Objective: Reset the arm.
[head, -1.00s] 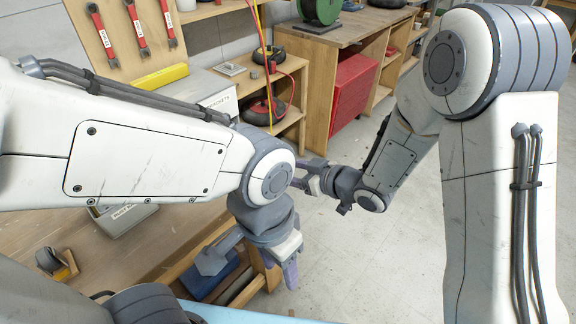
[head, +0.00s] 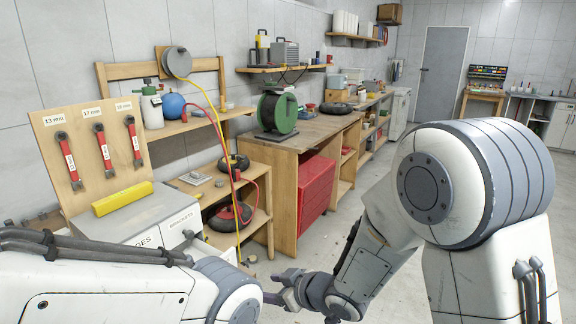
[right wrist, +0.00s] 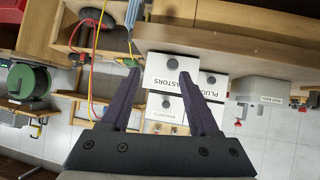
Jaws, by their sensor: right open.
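My right arm reaches in from the right of the head view, bent at a large white and grey joint. Its gripper (head: 283,287) is low in the middle, over the floor and in front of the wooden shelving. In the right wrist view its two dark fingers (right wrist: 160,74) are spread apart with nothing between them. Behind them are white labelled drawers; I see no contact. My left arm crosses the lower left of the head view, and its gripper is out of the frame.
A drawer cabinet (head: 133,218) stands at left behind my left arm. A yellow hose (head: 214,118) hangs by the wooden shelf (head: 262,177). A green reel (head: 278,113) sits on the workbench (head: 318,124), with a red cabinet (head: 316,192) below. Open floor lies to the right.

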